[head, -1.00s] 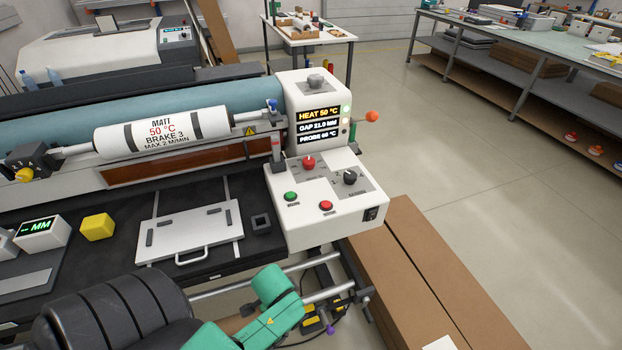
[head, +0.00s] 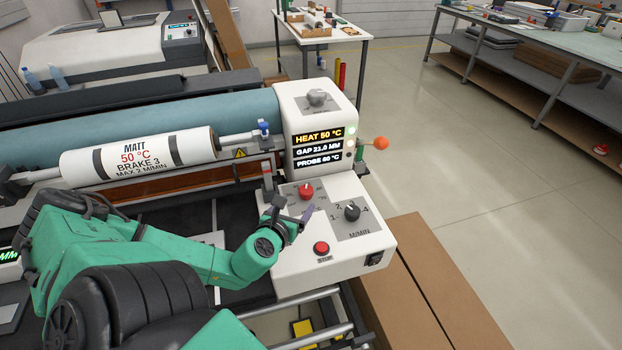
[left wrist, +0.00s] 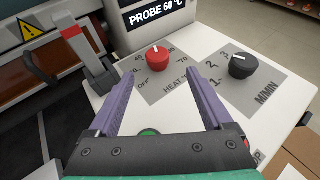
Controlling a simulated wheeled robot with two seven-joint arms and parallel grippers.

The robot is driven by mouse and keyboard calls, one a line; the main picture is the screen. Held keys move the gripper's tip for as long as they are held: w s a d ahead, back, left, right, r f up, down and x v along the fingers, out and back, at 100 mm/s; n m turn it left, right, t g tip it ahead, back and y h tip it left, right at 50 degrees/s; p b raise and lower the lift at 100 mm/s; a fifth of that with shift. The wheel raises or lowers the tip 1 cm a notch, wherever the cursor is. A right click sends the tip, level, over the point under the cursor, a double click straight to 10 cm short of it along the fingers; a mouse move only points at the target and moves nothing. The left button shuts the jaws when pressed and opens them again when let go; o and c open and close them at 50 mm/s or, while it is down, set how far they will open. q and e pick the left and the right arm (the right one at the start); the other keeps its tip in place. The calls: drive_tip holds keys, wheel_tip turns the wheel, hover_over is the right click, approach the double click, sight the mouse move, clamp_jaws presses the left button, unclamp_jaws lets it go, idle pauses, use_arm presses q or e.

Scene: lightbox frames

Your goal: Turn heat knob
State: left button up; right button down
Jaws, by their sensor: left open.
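The red heat knob (head: 306,191) sits on the white control panel (head: 300,277), on a grey dial plate marked HEAT. In the left wrist view the red knob (left wrist: 158,56) stands ahead, beyond the fingertips and between their lines. Its dial shows OFF and numbers up to about 70. My left gripper (head: 296,209) is over the panel, close in front of the knob. In the left wrist view its purple fingers (left wrist: 161,74) are spread, with nothing between them at the tips. The display (head: 319,148) reads HEAT 50 °C, GAP 21.0 MM, PROBE 60 °C. My right gripper is not seen.
A black M/MIN knob (head: 352,211) stands right of the heat knob. A red stop button (head: 321,248) is nearer the front. A green button (left wrist: 150,132) lies below the gripper. A grey lever (left wrist: 92,54) stands left. A white roll (head: 138,160) labelled MATT 50 °C lies left.

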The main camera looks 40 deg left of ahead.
sight(305, 193)
use_arm(q)
drive_tip(key=w+a+f+b, duration=0.1)
drive_tip(key=b, duration=0.2)
drive_tip(key=shift+f, duration=0.1)
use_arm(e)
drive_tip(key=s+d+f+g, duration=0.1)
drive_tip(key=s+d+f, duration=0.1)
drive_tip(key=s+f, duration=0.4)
use_arm(q)
drive_tip(key=shift+b+x, duration=0.75)
drive_tip(key=shift+x, duration=0.5)
drive_tip(key=b+x, duration=0.1)
drive_tip(key=x, duration=0.5)
drive_tip(key=shift+w, duration=0.2)
drive_tip(key=shift+d+r, duration=0.1)
drive_tip(key=shift+r, duration=0.15)
drive_tip(key=shift+w, duration=0.1)
drive_tip(key=shift+a+f, duration=0.1)
drive_tip(key=shift+a, duration=0.1)
drive_tip(key=c, duration=1)
clamp_jaws()
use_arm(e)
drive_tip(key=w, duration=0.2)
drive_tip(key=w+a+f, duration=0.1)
